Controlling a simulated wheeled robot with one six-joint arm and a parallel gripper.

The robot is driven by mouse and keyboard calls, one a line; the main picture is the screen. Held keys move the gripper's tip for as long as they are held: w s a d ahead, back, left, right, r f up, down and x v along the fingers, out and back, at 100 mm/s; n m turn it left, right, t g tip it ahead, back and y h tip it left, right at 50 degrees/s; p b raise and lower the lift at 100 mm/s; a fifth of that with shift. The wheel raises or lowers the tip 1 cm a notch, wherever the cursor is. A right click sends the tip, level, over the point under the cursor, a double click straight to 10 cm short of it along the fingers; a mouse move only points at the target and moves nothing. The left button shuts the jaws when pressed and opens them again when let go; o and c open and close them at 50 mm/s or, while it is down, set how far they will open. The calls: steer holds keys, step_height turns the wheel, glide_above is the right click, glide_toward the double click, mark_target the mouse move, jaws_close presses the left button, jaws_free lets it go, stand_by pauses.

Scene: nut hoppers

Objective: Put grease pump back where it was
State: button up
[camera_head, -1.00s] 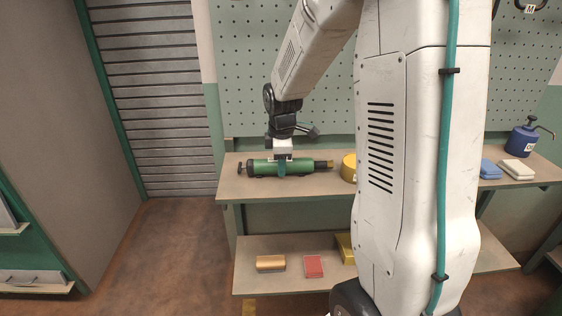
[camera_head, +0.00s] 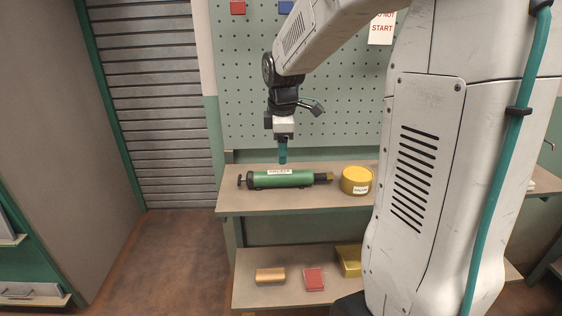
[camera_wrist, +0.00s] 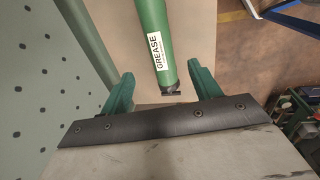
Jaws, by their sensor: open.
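The grease pump (camera_head: 285,179) is a green cylinder with a black handle end and a white label. It lies on its side on the upper shelf (camera_head: 300,201) in the head view. My gripper (camera_head: 283,160) is above the pump, apart from it, with its teal fingers pointing down. In the wrist view the pump (camera_wrist: 154,30) shows its "GREASE" label. It lies beyond and between the two spread green fingers of my gripper (camera_wrist: 158,92). My gripper is open and empty.
A yellow round tin (camera_head: 356,181) stands right of the pump on the same shelf. The lower shelf holds an orange block (camera_head: 270,275), a red block (camera_head: 314,279) and a yellow box (camera_head: 348,258). A pegboard (camera_head: 240,110) rises behind. My arm hides the shelf's right part.

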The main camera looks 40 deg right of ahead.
steer(key=s+a+r+m, duration=0.3)
steer(key=s+a, duration=0.3)
steer(key=s, duration=0.1)
steer(key=s+a+r+m, duration=0.3)
steer(key=s+a, duration=0.2)
steer(key=s, duration=0.2)
steer(key=s+a+f+m, duration=0.1)
steer(key=s+a+m, duration=0.1)
steer(key=s, duration=0.4)
steer(key=s+a+f+m+y, duration=0.1)
steer(key=s+a+m, duration=0.2)
steer(key=s, duration=0.3)
steer(key=shift+f, duration=0.35)
steer(key=shift+c, duration=0.3)
